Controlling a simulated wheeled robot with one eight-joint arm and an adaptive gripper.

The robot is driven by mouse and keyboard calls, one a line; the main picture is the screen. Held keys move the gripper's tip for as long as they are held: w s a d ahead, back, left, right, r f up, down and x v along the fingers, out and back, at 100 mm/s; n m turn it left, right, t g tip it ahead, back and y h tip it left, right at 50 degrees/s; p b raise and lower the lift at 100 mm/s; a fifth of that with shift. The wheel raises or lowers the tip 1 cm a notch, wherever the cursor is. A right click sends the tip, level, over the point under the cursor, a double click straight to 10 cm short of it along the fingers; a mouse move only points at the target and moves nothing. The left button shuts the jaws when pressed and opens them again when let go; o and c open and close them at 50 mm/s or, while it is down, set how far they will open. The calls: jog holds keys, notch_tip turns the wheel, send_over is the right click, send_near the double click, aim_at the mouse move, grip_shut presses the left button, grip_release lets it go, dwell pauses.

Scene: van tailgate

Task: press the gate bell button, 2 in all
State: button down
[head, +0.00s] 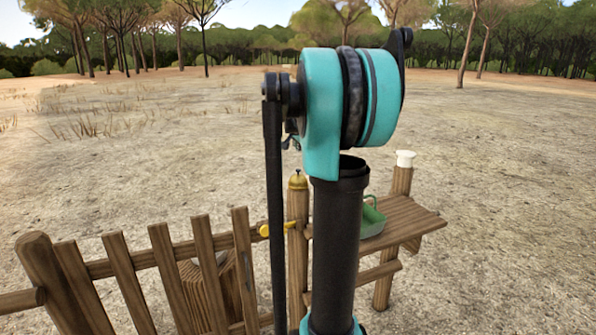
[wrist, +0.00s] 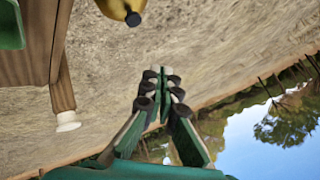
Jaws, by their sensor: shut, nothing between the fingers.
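The gate bell is a brass dome with a small dark button on top. In the head view the bell (head: 298,182) sits on top of a wooden post, just left of my arm. In the wrist view the bell (wrist: 118,7) is cut off by the top edge, with its dark button (wrist: 133,18) pointing down in the picture. My gripper (wrist: 162,72) is shut and empty in the wrist view, with its fingertips below and right of the button and apart from it. My gripper is hidden behind my arm in the head view.
A wooden picket gate (head: 168,275) stands left of the bell post, with a yellow fitting (head: 264,230) beside the post. A wooden shelf (head: 408,218) on the right holds a green object (head: 371,220). A white-capped post (head: 404,160) stands behind it. Open dry ground lies beyond.

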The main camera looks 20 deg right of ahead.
aim_at(298, 170)
jog(key=shift+f, duration=2.8)
jog(key=shift+f, duration=0.15)
jog(key=shift+f, duration=0.25)
jog(key=shift+f, duration=0.55)
jog(key=shift+r, duration=0.95)
jog(key=shift+r, duration=2.5)
